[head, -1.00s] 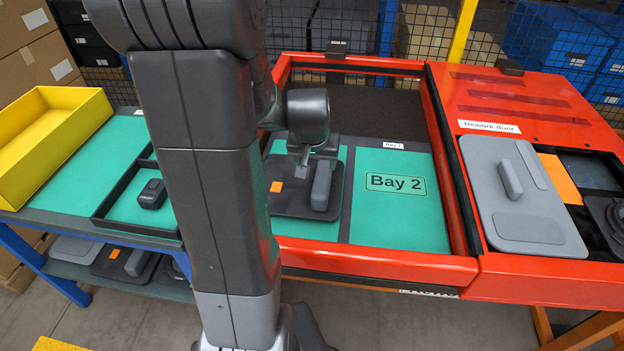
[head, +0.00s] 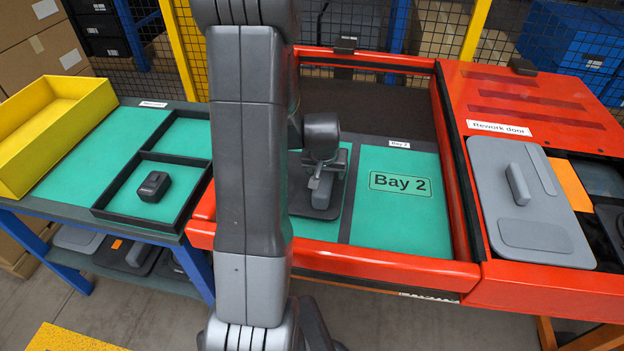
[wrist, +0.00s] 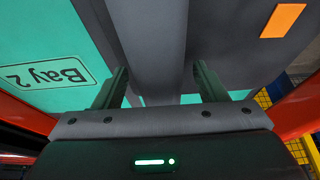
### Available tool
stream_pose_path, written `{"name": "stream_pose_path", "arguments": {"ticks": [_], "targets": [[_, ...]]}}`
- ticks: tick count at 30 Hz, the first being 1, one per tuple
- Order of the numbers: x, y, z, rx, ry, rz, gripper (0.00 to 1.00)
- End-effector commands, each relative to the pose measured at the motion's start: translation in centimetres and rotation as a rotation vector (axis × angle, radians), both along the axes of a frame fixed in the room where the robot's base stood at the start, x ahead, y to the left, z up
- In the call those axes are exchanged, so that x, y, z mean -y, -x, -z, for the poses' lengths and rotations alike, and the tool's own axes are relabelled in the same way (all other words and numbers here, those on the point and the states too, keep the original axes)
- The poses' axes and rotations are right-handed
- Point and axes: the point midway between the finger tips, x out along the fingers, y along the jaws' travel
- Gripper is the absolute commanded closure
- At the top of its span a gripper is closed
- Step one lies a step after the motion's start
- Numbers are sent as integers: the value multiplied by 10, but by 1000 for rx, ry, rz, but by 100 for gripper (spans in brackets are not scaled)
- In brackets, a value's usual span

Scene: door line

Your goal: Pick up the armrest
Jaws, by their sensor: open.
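The armrest (head: 321,190) appears to be the raised grey bar on a dark door panel (head: 334,209) in the red-framed bay. In the wrist view the grey bar (wrist: 148,45) runs between my two fingers, with the orange patch (wrist: 284,20) of the panel to the right. My gripper (head: 322,172) is right above the bar in the head view. In the wrist view my gripper (wrist: 160,88) is open, one finger on each side of the bar, with visible gaps. The fingertips' contact with the panel cannot be told. My arm hides the panel's left part.
The red bay frame (head: 450,160) surrounds the work area. A grey rework door panel (head: 535,235) with a similar bar lies right. A black-edged tray (head: 110,212) holds a small dark part (head: 152,187). A yellow bin (head: 50,125) stands left. The green Bay 2 mat (head: 400,215) is clear.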

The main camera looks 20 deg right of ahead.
Motion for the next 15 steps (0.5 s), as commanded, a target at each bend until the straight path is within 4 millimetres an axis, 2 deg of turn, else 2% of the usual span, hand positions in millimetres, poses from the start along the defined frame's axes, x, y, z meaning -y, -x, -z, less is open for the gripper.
{"name": "stream_pose_path", "arguments": {"ticks": [7, 8, 15], "targets": [[0, -1, 1, 1, 1, 0, 35], [0, -1, 1, 1, 1, 0, 38], [0, 0, 1, 0, 0, 0, 86]]}}
